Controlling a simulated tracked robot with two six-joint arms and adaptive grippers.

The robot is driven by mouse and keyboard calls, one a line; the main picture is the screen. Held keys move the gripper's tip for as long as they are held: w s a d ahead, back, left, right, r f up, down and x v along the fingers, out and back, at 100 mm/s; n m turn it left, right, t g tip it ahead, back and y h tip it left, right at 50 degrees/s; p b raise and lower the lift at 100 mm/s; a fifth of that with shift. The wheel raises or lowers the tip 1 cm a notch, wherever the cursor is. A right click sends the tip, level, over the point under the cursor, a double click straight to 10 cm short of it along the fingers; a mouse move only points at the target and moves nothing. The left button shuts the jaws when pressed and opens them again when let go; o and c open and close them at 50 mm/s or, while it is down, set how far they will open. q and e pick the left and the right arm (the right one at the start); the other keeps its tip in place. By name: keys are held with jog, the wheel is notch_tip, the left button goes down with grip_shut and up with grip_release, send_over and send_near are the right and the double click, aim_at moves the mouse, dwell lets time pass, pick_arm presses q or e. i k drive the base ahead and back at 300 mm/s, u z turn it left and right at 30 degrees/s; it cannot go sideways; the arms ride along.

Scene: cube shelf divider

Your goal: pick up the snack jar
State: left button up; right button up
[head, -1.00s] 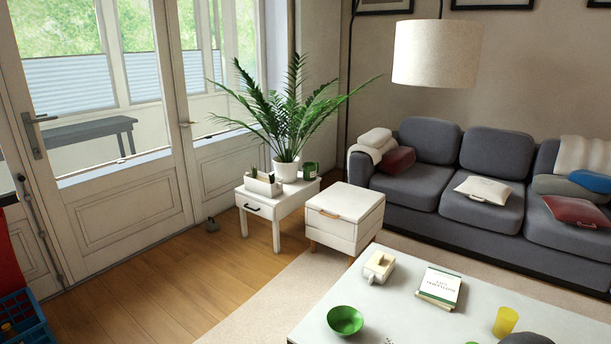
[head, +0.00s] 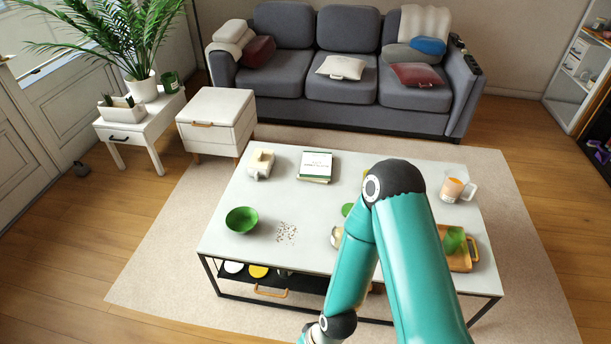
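A small pale round object (head: 336,237) stands on the coffee table beside my teal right arm, which hides much of it. It may be the snack jar, but I cannot tell. No other thing shows clearly as a snack jar. My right arm comes in from the bottom right, bends at a dark elbow over the table, and runs down to the bottom edge. Its gripper is below the picture. My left gripper is not in view.
The white coffee table (head: 300,195) holds a green bowl (head: 242,220), scattered crumbs (head: 286,232), a book (head: 315,166), a pale box-like item (head: 260,163), a glass mug (head: 457,188) and a wooden tray (head: 460,260). A grey sofa (head: 340,89) stands behind.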

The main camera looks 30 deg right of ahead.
aim_at(337, 233)
jog(key=u, duration=1.45)
jog(key=i, duration=0.1)
jog(key=z, duration=2.6)
